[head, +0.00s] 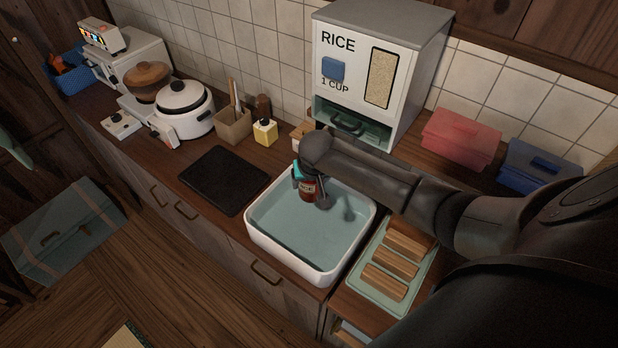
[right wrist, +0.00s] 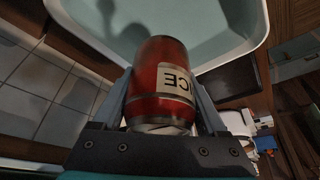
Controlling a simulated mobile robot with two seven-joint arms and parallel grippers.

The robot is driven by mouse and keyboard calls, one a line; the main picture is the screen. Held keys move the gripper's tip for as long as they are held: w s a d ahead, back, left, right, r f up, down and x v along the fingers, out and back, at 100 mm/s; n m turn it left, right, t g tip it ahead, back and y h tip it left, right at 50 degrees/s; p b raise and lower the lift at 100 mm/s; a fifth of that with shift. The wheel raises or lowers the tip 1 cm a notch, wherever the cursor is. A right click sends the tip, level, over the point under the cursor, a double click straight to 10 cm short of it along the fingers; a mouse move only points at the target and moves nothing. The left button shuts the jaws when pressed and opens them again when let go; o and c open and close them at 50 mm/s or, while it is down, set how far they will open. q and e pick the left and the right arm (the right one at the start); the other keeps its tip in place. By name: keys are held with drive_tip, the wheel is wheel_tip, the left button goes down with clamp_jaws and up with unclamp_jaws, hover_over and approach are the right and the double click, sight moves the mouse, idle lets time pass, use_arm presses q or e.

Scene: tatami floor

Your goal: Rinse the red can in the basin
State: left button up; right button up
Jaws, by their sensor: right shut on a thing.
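The red can (head: 307,188) with a pale label is above the back part of the white basin (head: 337,277). It also shows large in the right wrist view (right wrist: 152,75), where the label reads "ICE". My right gripper (head: 307,177) reaches in from the right and is shut on the can, with one finger on each side of it. In the right wrist view the can's far end lies over the basin (right wrist: 258,40). The basin holds pale blue water (head: 300,228). I cannot tell whether the can touches the water. My left gripper is not in view.
A rice dispenser (head: 350,60) stands behind the basin. A black board (head: 224,180) lies left of it. A green tray (head: 362,293) with wooden blocks is at its right. Red (head: 460,138) and blue (head: 540,168) boxes stand at the back right.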

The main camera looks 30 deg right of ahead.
wheel_tip(320, 180, down, 2)
drive_tip(key=shift+s+f+b, duration=0.15)
drive_tip(key=shift+b, duration=1)
use_arm(q)
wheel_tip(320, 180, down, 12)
drive_tip(key=b, duration=0.9)
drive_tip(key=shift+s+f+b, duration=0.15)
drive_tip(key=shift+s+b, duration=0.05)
drive_tip(key=shift+b, duration=0.1)
use_arm(e)
drive_tip(key=shift+f, duration=6.7)
drive_tip(key=shift+s+d+r+p, duration=0.1)
drive_tip(key=shift+s+d+p, duration=0.15)
drive_tip(key=shift+s+p, duration=0.35)
drive_tip(key=shift+s+d+p, duration=0.25)
drive_tip(key=shift+s+p, duration=0.25)
drive_tip(key=shift+p, duration=0.05)
drive_tip(key=shift+w+a+b, duration=0.3)
drive_tip(key=shift+w+b, duration=0.15)
drive_tip(key=shift+w, duration=0.2)
drive_tip(key=shift+w+a+b, duration=0.35)
drive_tip(key=shift+w+b, duration=0.05)
drive_tip(key=shift+w, duration=0.45)
drive_tip(key=shift+w+a+b, duration=0.35)
drive_tip(key=shift+w+b, duration=0.05)
drive_tip(key=shift+w, duration=0.45)
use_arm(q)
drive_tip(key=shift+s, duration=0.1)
